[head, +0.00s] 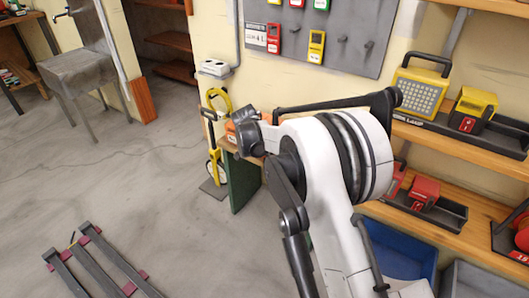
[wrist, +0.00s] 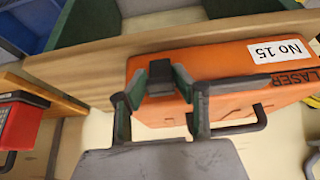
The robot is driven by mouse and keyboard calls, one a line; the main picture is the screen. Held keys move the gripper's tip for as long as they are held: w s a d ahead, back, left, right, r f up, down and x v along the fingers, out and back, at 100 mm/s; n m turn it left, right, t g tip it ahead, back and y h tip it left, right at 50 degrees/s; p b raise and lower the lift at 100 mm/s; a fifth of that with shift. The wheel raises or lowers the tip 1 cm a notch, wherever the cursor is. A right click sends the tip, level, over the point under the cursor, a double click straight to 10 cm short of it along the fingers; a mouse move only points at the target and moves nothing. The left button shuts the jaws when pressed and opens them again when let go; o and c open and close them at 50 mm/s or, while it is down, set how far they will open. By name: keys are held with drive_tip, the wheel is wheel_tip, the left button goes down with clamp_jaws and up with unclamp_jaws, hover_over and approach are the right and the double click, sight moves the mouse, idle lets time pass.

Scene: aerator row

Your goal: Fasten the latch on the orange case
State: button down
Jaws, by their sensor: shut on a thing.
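The orange case (wrist: 225,80), with a white "No 15" label and the word "LASER", lies on a wooden surface in the wrist view. A dark handle (wrist: 262,118) is on its near side. My gripper (wrist: 155,92) reaches onto the case's left part, its fingers either side of a dark latch (wrist: 160,78), shut on it. The fingers partly cover the latch, so I cannot tell whether it is fastened.
A wooden shelf edge (wrist: 90,65) runs beside the case. A red item (wrist: 18,125) stands at the left. In the head view, shelves at the right hold a yellow lamp (head: 420,92) and red tools (head: 424,190). A blue bin (head: 400,246) sits below. The floor at left is mostly open.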

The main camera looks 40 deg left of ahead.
drive_tip(key=shift+w+r+g, duration=0.15)
drive_tip(key=shift+w+g, duration=0.1)
drive_tip(key=shift+g, duration=0.25)
drive_tip(key=c, duration=1.4)
unclamp_jaws()
drive_tip(key=v, duration=1.2)
drive_tip(key=shift+w, duration=0.2)
